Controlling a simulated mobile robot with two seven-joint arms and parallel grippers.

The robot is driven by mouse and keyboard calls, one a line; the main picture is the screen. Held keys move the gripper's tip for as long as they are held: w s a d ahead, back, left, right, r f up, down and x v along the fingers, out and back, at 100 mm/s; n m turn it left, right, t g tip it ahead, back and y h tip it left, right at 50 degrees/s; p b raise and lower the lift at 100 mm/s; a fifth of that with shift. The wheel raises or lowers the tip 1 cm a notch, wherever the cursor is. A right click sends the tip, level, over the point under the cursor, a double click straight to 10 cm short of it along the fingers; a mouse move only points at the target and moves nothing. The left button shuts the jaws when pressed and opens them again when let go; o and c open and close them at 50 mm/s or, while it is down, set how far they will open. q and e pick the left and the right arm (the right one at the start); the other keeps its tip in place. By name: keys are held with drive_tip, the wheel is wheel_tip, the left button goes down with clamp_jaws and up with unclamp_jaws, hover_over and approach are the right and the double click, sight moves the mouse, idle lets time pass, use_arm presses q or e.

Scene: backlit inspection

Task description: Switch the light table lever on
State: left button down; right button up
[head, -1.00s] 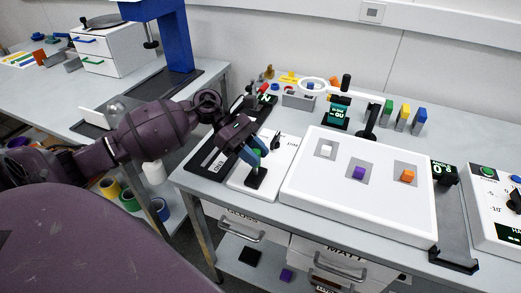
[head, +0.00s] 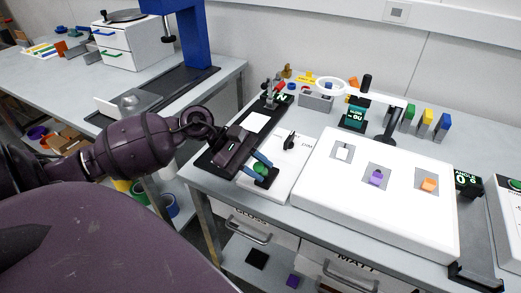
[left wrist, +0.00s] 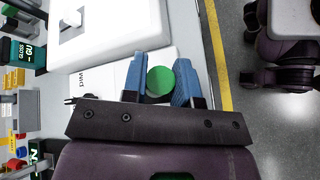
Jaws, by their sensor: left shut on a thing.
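The light table (head: 375,215) is a broad white box with a white, a purple and an orange block on grey squares. At its left is a white panel (head: 287,180) with a black pointer knob (head: 291,141). The lever's green round knob (head: 260,168) is near the panel's front end, above a black base. My left gripper (head: 261,167) is shut on it. In the left wrist view, the green knob (left wrist: 160,82) sits between the blue fingers, which hide its sides and much of the lever. My right gripper is not in view.
A black plate with a white card (head: 257,122) lies left of the panel, under my left gripper. A ring magnifier (head: 331,86) and colored upright blocks (head: 426,121) stand behind the light table. Drawers (head: 247,225) are below the bench's front edge.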

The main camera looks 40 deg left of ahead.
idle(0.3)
use_arm(q)
drive_tip(key=c, duration=0.9)
unclamp_jaws()
drive_tip(key=shift+s+a, duration=0.1)
drive_tip(key=v, duration=1)
drive_tip(key=shift+s+a+r+p, duration=0.1)
drive_tip(key=shift+a+r+p, duration=0.1)
drive_tip(key=shift+p, duration=0.2)
drive_tip(key=shift+a, duration=0.1)
